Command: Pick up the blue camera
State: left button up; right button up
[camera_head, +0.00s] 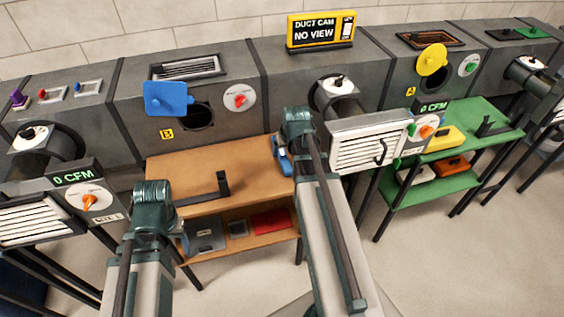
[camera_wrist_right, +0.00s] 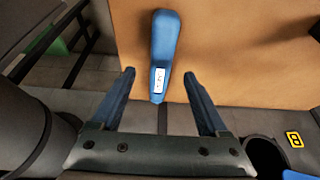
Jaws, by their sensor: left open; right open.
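The blue camera (camera_wrist_right: 165,45) lies on the orange-brown bench top (camera_wrist_right: 225,45). It is a long blue body with a white label, near the bench edge. In the head view the blue camera (camera_head: 283,158) is partly hidden by my right wrist. My right gripper (camera_wrist_right: 159,73) is open, with one finger on each side of the camera's labelled end in the picture; I cannot tell the height gap. My left gripper (camera_head: 184,240) is mostly hidden behind its wrist, in front of the bench at the left.
A dark bracket (camera_head: 222,184) stands on the bench top. The lower shelf holds a grey box (camera_head: 205,236) and a red item (camera_head: 270,222). A louvred vent (camera_head: 370,146) is right of my right arm. A green cart (camera_head: 462,150) stands further right.

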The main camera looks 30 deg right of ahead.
aim_at(284, 157)
jog(key=shift+f, duration=0.1)
jog(key=b+x, duration=0.4)
jog(key=x, duration=0.1)
jog(key=shift+w+f+b, duration=0.1)
jog(key=shift+f+b, duration=0.1)
jog(key=shift+b, duration=0.2)
jog(key=shift+r, duration=0.1)
grip_shut()
dwell(1.1)
